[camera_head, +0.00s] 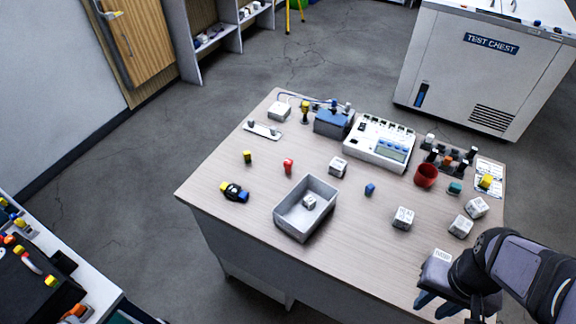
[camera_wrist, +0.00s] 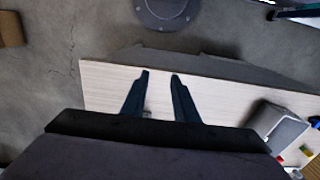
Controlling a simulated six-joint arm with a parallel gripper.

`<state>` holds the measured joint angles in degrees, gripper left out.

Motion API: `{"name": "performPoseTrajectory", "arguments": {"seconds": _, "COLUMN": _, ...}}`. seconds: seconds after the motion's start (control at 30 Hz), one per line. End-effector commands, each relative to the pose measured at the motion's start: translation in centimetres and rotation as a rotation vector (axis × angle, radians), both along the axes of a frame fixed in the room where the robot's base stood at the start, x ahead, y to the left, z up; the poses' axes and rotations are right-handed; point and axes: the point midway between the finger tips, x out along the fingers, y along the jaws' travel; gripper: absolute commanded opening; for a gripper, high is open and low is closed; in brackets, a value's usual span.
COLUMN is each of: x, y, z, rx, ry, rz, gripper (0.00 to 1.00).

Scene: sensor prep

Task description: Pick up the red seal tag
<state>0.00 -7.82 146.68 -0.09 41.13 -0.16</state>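A small red piece (camera_head: 288,165), which looks like the red seal tag, stands on the table left of centre, just behind the grey tray. In the wrist view small red bits show at the lower right edge, too small to identify. My gripper (camera_head: 432,303) is at the table's front right corner, far to the right of the red piece. In the wrist view my gripper (camera_wrist: 160,75) has its two dark blue fingers apart, with bare table between the tips. A small pale thing shows farther back between the fingers, mostly hidden.
The grey tray (camera_head: 279,222) holds a small white block. White cubes (camera_head: 403,218), a blue piece (camera_head: 370,189), a red cup (camera_head: 426,176), a yellow-black piece (camera_head: 247,157) and a black-yellow-blue item (camera_head: 234,192) stand around. A white instrument (camera_head: 379,143) stands behind. The front middle is clear.

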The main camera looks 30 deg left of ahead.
Motion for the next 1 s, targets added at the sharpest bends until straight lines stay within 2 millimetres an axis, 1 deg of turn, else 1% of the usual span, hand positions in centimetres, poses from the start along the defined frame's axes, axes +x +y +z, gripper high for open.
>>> {"name": "performPoseTrajectory", "arguments": {"seconds": 0.03, "x": 0.0, "y": 0.0, "z": 0.0, "rx": 0.000, "ry": 0.000, "rz": 0.000, "gripper": 0.32}}
{"name": "performPoseTrajectory", "arguments": {"seconds": 0.07, "x": 0.0, "y": 0.0, "z": 0.0, "rx": 0.000, "ry": 0.000, "rz": 0.000, "gripper": 0.39}}
{"name": "performPoseTrajectory", "arguments": {"seconds": 0.1, "x": 0.0, "y": 0.0, "z": 0.0, "rx": 0.000, "ry": 0.000, "rz": 0.000, "gripper": 0.42}}
{"name": "performPoseTrajectory", "arguments": {"seconds": 0.37, "x": 0.0, "y": 0.0, "z": 0.0, "rx": 0.000, "ry": 0.000, "rz": 0.000, "gripper": 0.42}}
{"name": "performPoseTrajectory", "arguments": {"seconds": 0.47, "x": 0.0, "y": 0.0, "z": 0.3, "rx": 0.000, "ry": -0.001, "rz": 0.000, "gripper": 0.42}}
{"name": "performPoseTrajectory", "arguments": {"seconds": 0.57, "x": 0.1, "y": 0.0, "z": 1.1, "rx": 0.000, "ry": -0.004, "rz": 0.000, "gripper": 0.42}}
{"name": "performPoseTrajectory", "arguments": {"seconds": 0.83, "x": 0.1, "y": 0.0, "z": 5.0, "rx": 0.000, "ry": -0.006, "rz": 0.000, "gripper": 0.42}}
{"name": "performPoseTrajectory", "arguments": {"seconds": 0.87, "x": 0.2, "y": 0.0, "z": 5.2, "rx": -0.004, "ry": -0.005, "rz": 0.012, "gripper": 0.42}}
{"name": "performPoseTrajectory", "arguments": {"seconds": 0.9, "x": 0.7, "y": 0.1, "z": 4.7, "rx": -0.024, "ry": -0.002, "rz": 0.076, "gripper": 0.42}}
{"name": "performPoseTrajectory", "arguments": {"seconds": 1.0, "x": 2.1, "y": 0.2, "z": 4.3, "rx": -0.071, "ry": -0.004, "rz": 0.214, "gripper": 0.42}}
